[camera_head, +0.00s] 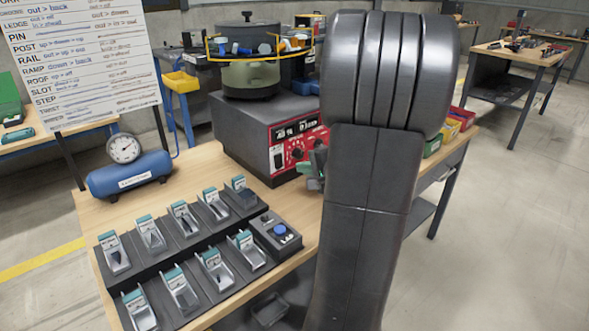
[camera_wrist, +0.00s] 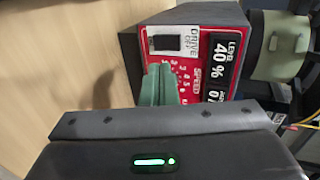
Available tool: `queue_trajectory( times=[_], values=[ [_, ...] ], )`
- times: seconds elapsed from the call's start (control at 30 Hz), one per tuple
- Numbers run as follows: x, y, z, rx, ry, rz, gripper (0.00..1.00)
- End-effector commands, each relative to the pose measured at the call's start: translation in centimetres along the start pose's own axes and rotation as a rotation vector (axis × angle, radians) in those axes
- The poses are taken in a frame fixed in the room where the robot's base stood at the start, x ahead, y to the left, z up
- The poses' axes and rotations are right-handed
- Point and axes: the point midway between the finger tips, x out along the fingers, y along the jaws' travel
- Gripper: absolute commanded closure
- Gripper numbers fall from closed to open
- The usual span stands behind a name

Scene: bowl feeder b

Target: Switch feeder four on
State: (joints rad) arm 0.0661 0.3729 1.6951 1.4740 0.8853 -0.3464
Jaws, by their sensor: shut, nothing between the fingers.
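The feeder's grey control box (camera_head: 240,137) stands on the wooden bench and has a red front panel (camera_head: 283,133). In the wrist view the red panel (camera_wrist: 205,68) appears turned sideways. Its drive switch (camera_wrist: 165,42) is a black rocker on a pale plate, with "DRIVE OFF" printed beside it. The switch plate also shows in the head view (camera_head: 276,158). My gripper (camera_head: 316,166) is shut and empty in front of the panel. Its green fingers (camera_wrist: 160,85) overlap the speed dial in the wrist view; contact cannot be told. No feeder number is legible.
A bowl feeder (camera_head: 250,75) sits on the box. A rack of several small trays (camera_head: 190,250), a console with a blue button (camera_head: 280,229) and a blue air tank with gauge (camera_head: 125,175) share the bench. Coloured bins (camera_head: 462,118) are behind my arm. A board (camera_head: 80,60) stands left.

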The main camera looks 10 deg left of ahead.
Motion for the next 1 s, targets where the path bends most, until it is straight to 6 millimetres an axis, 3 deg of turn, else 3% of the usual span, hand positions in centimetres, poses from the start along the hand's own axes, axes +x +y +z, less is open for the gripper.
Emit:
queue_trajectory(
  times=[0.1, 0.33, 0.83, 1.0],
  values=[
    [-2.6, -0.2, -0.1, 0.000, 0.004, -0.001, 1.00],
    [-5.4, -0.2, 0.0, 0.001, 0.002, -0.001, 1.00],
    [-5.9, -0.2, 0.0, 0.012, -0.003, 0.000, 1.00],
    [-5.8, 0.4, -0.1, 0.141, -0.028, -0.003, 1.00]
  ],
)
